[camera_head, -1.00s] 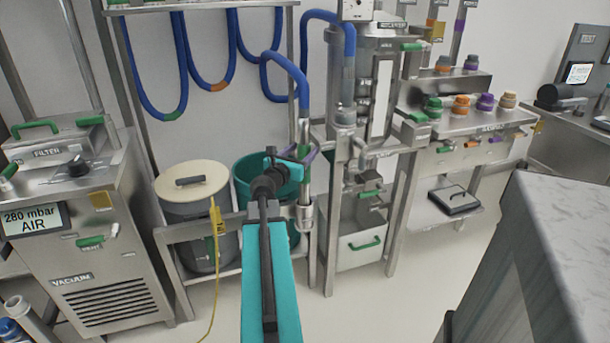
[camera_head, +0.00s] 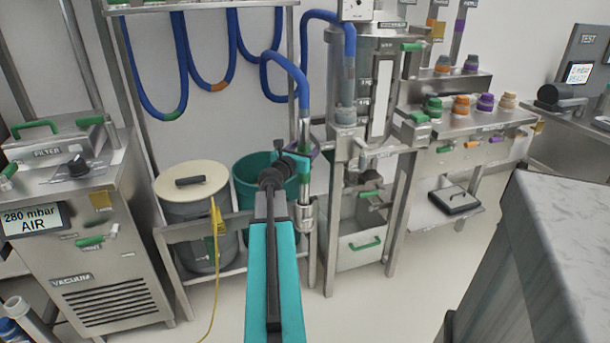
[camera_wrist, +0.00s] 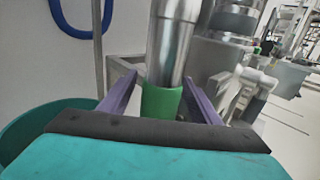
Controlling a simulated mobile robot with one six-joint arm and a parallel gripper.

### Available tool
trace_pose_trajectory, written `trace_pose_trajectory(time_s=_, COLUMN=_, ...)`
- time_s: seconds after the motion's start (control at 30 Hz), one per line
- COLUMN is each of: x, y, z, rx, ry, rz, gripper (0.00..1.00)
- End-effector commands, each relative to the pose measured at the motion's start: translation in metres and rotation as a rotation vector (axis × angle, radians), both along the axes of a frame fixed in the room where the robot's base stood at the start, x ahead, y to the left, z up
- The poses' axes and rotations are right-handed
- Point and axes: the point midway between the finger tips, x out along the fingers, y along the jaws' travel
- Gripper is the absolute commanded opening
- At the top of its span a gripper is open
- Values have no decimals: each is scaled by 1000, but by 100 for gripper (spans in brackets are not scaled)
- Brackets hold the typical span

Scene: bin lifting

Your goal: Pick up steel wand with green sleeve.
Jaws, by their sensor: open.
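The steel wand (camera_head: 304,131) stands upright below a blue hose, its lower end at a bracket on the frame. In the wrist view the wand (camera_wrist: 174,45) is a shiny tube with a green sleeve (camera_wrist: 161,102) low on it. My gripper (camera_wrist: 162,84) is open, with one purple finger on each side of the sleeve. I cannot tell if either finger touches it. In the head view my gripper (camera_head: 305,152) is at the wand, and the arm partly hides that area. The sleeve's lower edge is hidden behind the gripper body in the wrist view.
A teal bin (camera_head: 252,175) stands just left of the wand, beside a grey bin with a cream lid (camera_head: 191,181). A steel rig (camera_head: 368,160) is close on the right. A grey counter (camera_head: 560,230) fills the lower right. Blue hoses (camera_head: 232,80) hang behind.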

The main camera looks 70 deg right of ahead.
Motion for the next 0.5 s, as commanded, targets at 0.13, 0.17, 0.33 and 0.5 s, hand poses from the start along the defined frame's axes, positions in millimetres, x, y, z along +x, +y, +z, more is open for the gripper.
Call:
trace_pose_trajectory(time_s=0.13, x=0, y=-9, z=0, rx=0, ry=0, rz=0, gripper=57)
trace_pose_trajectory(time_s=0.17, x=-1, y=-9, z=0, rx=0, ry=0, rz=0, gripper=57)
trace_pose_trajectory(time_s=0.33, x=-1, y=-10, z=0, rx=0, ry=0, rz=0, gripper=57)
trace_pose_trajectory(time_s=0.5, x=-1, y=-10, z=0, rx=0, ry=0, rz=0, gripper=57)
